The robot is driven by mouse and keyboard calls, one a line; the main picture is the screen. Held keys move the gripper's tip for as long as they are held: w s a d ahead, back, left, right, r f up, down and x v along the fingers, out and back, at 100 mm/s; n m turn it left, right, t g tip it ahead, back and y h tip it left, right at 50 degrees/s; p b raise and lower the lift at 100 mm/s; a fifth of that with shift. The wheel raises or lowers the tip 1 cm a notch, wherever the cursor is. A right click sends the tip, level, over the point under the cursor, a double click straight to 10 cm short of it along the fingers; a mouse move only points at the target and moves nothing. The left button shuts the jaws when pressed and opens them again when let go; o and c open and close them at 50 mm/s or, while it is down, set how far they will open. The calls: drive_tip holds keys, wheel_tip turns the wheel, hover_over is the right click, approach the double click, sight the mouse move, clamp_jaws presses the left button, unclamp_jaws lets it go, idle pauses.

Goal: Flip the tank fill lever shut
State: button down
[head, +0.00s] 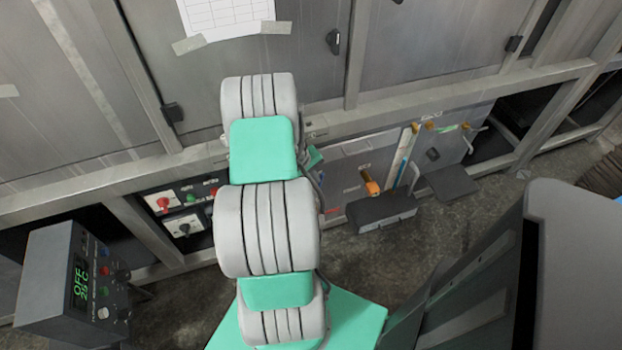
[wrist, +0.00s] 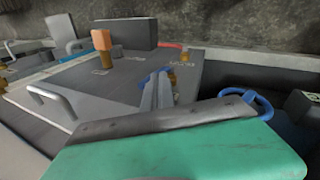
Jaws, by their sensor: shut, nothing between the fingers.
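My gripper (wrist: 161,82) shows in the wrist view with its two grey fingers together and empty. Its tips are close to a small valve with a brass stem (wrist: 171,79) and a blue handle (wrist: 147,78) on the grey panel (wrist: 95,85). I cannot tell whether they touch. Near it is a red handle (wrist: 168,45) with a brass fitting. An orange-handled valve (wrist: 102,42) stands up farther left. The labels are too small to read, so I cannot tell which is the tank fill lever. In the head view my arm hides the gripper and the panel's near part.
In the head view, the orange valve (head: 371,185) sits by a dark grey box (head: 381,211). Another yellow-green fitting (head: 447,128) is farther right. A switch panel (head: 178,208) is left of my arm, and a display box (head: 68,283) stands lower left.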

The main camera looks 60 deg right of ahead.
drive_tip(key=a+p+v, duration=0.1)
drive_tip(key=p+v, duration=0.2)
drive_tip(key=v, duration=0.9)
drive_tip(key=shift+w+a+f, duration=0.35)
drive_tip(key=shift+a+f, duration=0.05)
drive_tip(key=shift+f, duration=0.05)
